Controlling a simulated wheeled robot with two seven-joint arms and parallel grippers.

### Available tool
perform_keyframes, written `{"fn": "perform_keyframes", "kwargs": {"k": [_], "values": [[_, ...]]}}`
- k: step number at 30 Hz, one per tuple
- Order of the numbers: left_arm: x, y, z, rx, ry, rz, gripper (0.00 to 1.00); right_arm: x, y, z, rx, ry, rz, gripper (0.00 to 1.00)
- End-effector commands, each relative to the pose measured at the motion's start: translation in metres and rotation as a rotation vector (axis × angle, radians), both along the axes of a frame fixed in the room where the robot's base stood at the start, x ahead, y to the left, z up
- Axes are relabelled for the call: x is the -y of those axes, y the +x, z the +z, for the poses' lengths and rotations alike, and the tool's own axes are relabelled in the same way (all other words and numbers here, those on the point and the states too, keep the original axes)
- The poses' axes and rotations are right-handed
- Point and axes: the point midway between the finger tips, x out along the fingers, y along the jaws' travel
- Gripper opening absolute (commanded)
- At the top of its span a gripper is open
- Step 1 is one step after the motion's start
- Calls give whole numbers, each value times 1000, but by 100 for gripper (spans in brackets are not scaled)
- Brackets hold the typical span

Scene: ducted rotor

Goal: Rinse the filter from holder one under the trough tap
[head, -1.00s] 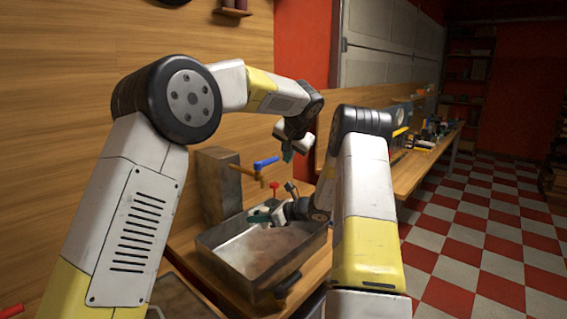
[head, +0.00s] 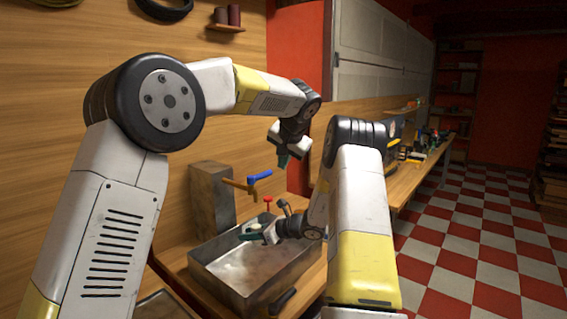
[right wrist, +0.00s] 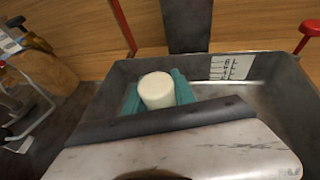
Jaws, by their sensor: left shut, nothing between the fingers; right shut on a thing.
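A white cylindrical filter (right wrist: 157,90) sits between the teal fingers of my right gripper (right wrist: 160,93), which is shut on it. In the head view my right gripper (head: 250,232) is low over the metal trough (head: 207,275), near its back side; the filter is too small to make out there. The brass trough tap (head: 238,185) with a blue handle (head: 260,176) stands above and behind it. No water shows. My left gripper (head: 283,159) is shut and empty, to the right of the tap and higher. Holder one cannot be identified.
A brown-grey block (head: 212,195) stands behind the trough against the wooden wall. A red knob (head: 267,201) is near the tap. A workbench (head: 425,170) with tools runs along the wall at right. The checkered floor (head: 470,240) is clear.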

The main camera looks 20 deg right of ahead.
Motion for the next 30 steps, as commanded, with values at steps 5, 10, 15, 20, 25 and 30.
{"fn": "perform_keyframes", "kwargs": {"k": [5,10,15,20,25,30], "values": [[0,0,0,0,0,0,0,-8,-13,0,0,0,1,0],[0,0,0,0,0,0,0,-14,-25,0,-1,1,1,0],[0,0,0,0,0,0,0,-20,-37,0,-1,1,0,0],[0,0,0,0,0,0,0,-26,-48,0,-1,1,0,0],[0,0,0,0,0,0,0,-30,-54,0,0,0,1,0],[0,0,0,0,0,0,0,-30,-54,0,0,0,0,0]]}}
